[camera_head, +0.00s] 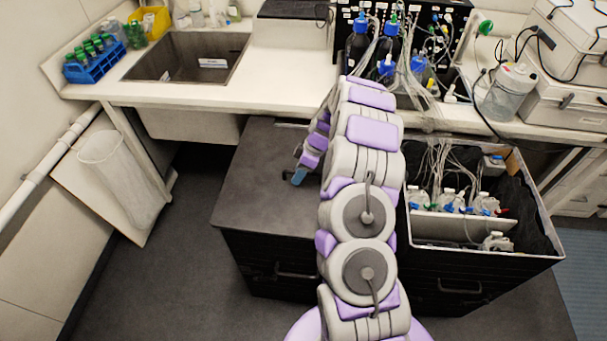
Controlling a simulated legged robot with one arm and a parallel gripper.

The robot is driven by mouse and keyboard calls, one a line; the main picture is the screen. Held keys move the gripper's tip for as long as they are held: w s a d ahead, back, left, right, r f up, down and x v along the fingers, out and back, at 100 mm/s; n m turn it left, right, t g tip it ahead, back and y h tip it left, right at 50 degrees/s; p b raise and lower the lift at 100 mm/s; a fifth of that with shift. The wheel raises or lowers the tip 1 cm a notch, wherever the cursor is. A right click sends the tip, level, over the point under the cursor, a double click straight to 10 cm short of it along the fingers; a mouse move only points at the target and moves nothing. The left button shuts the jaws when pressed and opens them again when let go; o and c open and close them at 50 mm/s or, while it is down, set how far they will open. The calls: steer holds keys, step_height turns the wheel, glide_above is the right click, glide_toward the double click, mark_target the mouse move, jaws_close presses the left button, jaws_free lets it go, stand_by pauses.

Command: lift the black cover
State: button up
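A black flat cover (255,180) forms the top of the left black box, below the bench. It lies level and looks closed. My arm runs up the middle of the view and hides the cover's right part. My gripper (300,174) hangs past the arm's left side, over the cover's right half, with its blue-grey tip pointing down. Whether the tip touches the cover or hovers above it is unclear. Only one fingertip shows clearly, so its opening cannot be read.
An open black box (547,235) at right holds several small bottles and tubing. The bench (270,85) behind carries a sink (190,60), a blue tube rack (95,68) and blue-capped bottles (388,42). Floor is free at front left.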

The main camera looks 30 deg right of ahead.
jaws_close()
steer(key=shift+r, duration=0.1)
stand_by(0.5)
